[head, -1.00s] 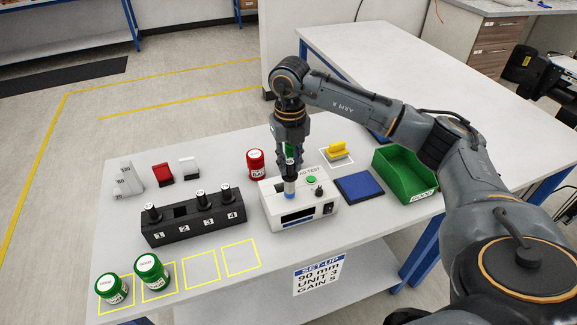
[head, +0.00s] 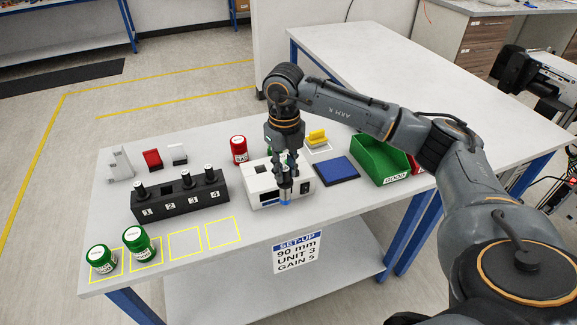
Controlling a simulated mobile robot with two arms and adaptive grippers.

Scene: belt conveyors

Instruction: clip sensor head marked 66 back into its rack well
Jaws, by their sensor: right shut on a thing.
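My right gripper (head: 285,172) points down, shut on a sensor head (head: 284,195), a small cylinder with a blue lower end. It is held at the front of the white tester (head: 258,184) and covers part of its face. I cannot read its marking or tell its exact height. The black rack (head: 180,203), to the left, has wells numbered 1 to 4. Well 2 (head: 166,187) looks empty. My left gripper is out of view.
Green jars (head: 102,259) (head: 136,244) stand in yellow squares at the front left. A red jar (head: 238,150) is behind the tester. A blue pad (head: 338,169), a green bin (head: 380,163) and a yellow block (head: 317,138) are to the right. Two front squares (head: 222,232) are empty.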

